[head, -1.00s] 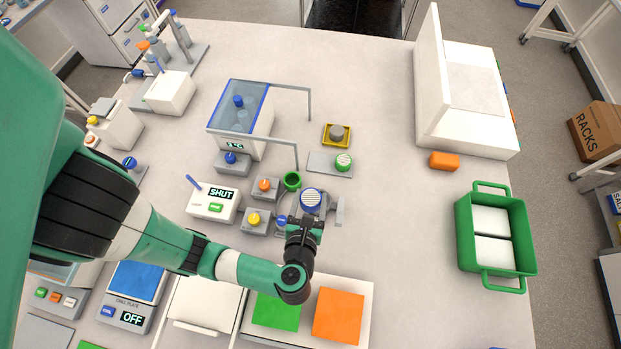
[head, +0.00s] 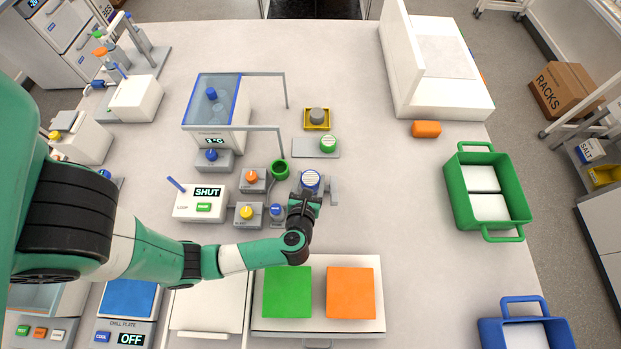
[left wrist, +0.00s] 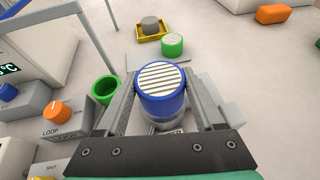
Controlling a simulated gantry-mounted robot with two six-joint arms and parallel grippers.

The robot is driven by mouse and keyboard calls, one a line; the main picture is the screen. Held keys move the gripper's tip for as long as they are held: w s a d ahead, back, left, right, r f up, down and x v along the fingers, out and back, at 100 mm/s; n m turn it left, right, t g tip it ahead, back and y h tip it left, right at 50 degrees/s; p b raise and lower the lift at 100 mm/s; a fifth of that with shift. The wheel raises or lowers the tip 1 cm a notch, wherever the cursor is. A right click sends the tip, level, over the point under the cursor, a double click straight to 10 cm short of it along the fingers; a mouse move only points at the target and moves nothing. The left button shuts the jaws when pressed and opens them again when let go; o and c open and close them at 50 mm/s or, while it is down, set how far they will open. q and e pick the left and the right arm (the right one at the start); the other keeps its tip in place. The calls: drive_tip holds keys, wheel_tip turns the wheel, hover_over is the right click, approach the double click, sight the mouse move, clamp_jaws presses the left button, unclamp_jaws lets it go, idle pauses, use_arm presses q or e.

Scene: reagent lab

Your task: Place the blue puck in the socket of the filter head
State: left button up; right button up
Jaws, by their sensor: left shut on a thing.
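The blue puck (head: 310,180), with a white striped top, is between the fingers of my left gripper (head: 308,186). In the left wrist view the blue puck (left wrist: 163,88) is upright, with the gripper fingers shut on its two sides. A grey part with a partly hidden label (left wrist: 168,131) shows just below the puck; it looks like the filter head. The puck and gripper cover its socket, and I cannot tell whether the puck touches it. My right gripper is not in view.
A green cup (head: 280,169) stands close left of the puck. Behind are a green puck (head: 328,143) on a grey plate and a grey puck (head: 317,115) in a yellow tray. Knob boxes (head: 246,214) stand at left. The table to the right is clear up to the green crate (head: 463,205).

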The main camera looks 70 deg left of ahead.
sight(310, 178)
use_arm(q)
drive_tip(key=a+f, duration=0.2)
drive_tip(key=shift+w+f, duration=0.35)
drive_tip(key=shift+w, duration=0.05)
wheel_tip(310, 178, down, 3)
drive_tip(key=shift+a+f+b, duration=0.1)
drive_tip(key=shift+f+b, duration=0.05)
drive_tip(key=shift+b, duration=0.65)
drive_tip(key=shift+f, duration=0.3)
drive_tip(key=o, duration=1.2)
drive_tip(key=shift+s+f, duration=0.1)
drive_tip(key=shift+o, duration=1)
drive_tip(key=shift+s+f+b, duration=0.1)
drive_tip(key=shift+f+b, duration=0.05)
drive_tip(key=shift+b, duration=0.15)
